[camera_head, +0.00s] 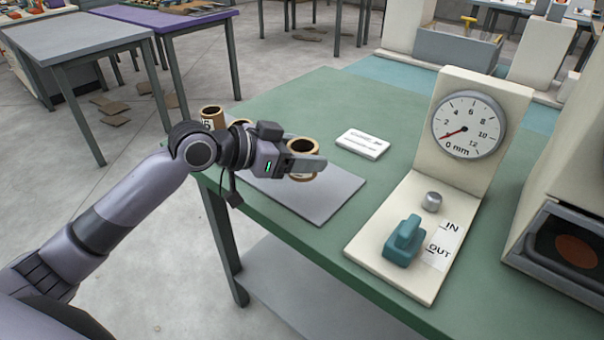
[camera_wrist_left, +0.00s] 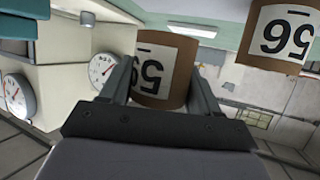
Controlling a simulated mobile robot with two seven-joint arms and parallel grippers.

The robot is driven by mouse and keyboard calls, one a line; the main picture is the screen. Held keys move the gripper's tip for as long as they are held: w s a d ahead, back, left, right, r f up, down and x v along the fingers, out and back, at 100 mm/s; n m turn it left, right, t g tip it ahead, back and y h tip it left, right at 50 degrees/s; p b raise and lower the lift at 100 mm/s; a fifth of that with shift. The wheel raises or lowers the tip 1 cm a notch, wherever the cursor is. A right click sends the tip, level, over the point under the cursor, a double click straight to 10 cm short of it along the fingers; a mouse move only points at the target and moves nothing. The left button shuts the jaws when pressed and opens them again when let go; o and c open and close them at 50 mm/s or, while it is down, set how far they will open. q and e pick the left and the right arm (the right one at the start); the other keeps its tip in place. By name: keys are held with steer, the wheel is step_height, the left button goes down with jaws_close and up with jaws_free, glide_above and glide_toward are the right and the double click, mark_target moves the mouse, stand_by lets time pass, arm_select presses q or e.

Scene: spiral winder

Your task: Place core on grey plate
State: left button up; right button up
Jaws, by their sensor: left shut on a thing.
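My left gripper (camera_head: 306,166) is shut on a brown cardboard core (camera_head: 303,147), a short hollow tube with its open end up. In the left wrist view the core (camera_wrist_left: 165,68) sits between the two fingers (camera_wrist_left: 161,88), with a white number label facing the camera. The grey plate (camera_head: 335,193) lies flat on the near left part of the green table. The held core is over the plate's far part; I cannot tell whether it touches it. My right gripper is not in view.
Another labelled core (camera_head: 212,117) stands at the green table's (camera_head: 300,100) left corner, also in the wrist view (camera_wrist_left: 281,34). A white card (camera_head: 363,144) lies behind the plate. A cream dial gauge stand (camera_head: 395,265) with a teal block (camera_head: 404,241) stands to the right.

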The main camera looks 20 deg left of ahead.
arm_select(q)
steer(key=shift+f, duration=2.25)
steer(key=shift+b, duration=0.3)
steer(key=shift+f, duration=0.2)
steer(key=o, duration=1)
steer(key=shift+o, duration=0.2)
